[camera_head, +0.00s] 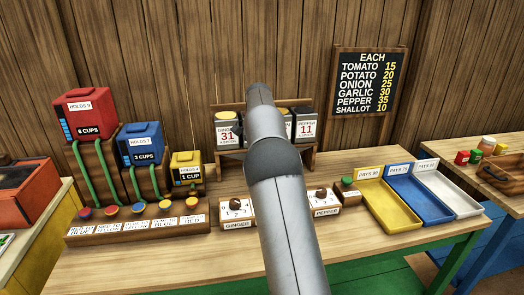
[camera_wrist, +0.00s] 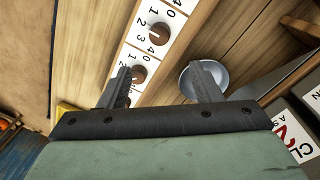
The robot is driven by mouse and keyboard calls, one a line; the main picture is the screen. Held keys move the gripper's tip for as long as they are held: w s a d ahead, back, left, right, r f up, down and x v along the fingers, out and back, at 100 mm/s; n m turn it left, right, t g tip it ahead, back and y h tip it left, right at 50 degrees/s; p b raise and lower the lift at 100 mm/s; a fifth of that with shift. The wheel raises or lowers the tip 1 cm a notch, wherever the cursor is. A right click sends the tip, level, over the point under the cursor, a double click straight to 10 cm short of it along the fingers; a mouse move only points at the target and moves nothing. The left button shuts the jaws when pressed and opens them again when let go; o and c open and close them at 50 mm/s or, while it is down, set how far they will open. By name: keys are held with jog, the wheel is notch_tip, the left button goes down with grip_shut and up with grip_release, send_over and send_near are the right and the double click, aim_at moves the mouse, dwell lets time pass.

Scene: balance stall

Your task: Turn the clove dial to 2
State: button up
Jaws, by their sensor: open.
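My gripper (camera_wrist: 158,70) is open and empty in the wrist view. Its left finger is by a brown round dial knob (camera_wrist: 138,74) on a white numbered panel. A second brown knob (camera_wrist: 158,33) sits further up the same row. I cannot tell from the visible labels which knob is the clove dial. In the head view my arm covers the middle of the dial row. The ginger dial (camera_head: 237,206) shows left of the arm and the pepper dial (camera_head: 320,195) right of it. A jar label beginning "CL" (camera_wrist: 295,135) is at the wrist view's right edge.
A metal bowl (camera_wrist: 212,76) is by my right finger. In the head view, a ginger jar (camera_head: 228,132) and a pepper jar (camera_head: 305,126) stand on the rack. Coloured buttons (camera_head: 138,208) line the left. Yellow (camera_head: 388,225), blue and white trays lie right. The front counter is clear.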

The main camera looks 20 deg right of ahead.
jog(key=shift+w+r, duration=0.15)
jog(key=shift+r, duration=1.55)
jog(key=s+a+r+n, duration=0.1)
jog(key=s+a+n, duration=0.4)
jog(key=s, duration=0.5)
jog(key=s+a+n, duration=0.2)
jog(key=s+a, duration=0.5)
jog(key=s, duration=0.2)
jog(key=s+a+f+n, duration=0.2)
jog(key=s+f, duration=0.1)
jog(key=s, duration=0.4)
jog(key=s+a+f+n+t, duration=0.1)
jog(key=s+a+f+n, duration=0.1)
jog(key=s, duration=0.5)
jog(key=s+a+f+n, duration=0.2)
jog(key=s+f+n, duration=0.1)
jog(key=s, duration=0.3)
jog(key=shift+s+a+f, duration=0.2)
jog(key=shift+s+f, duration=0.2)
jog(key=shift+f, duration=0.35)
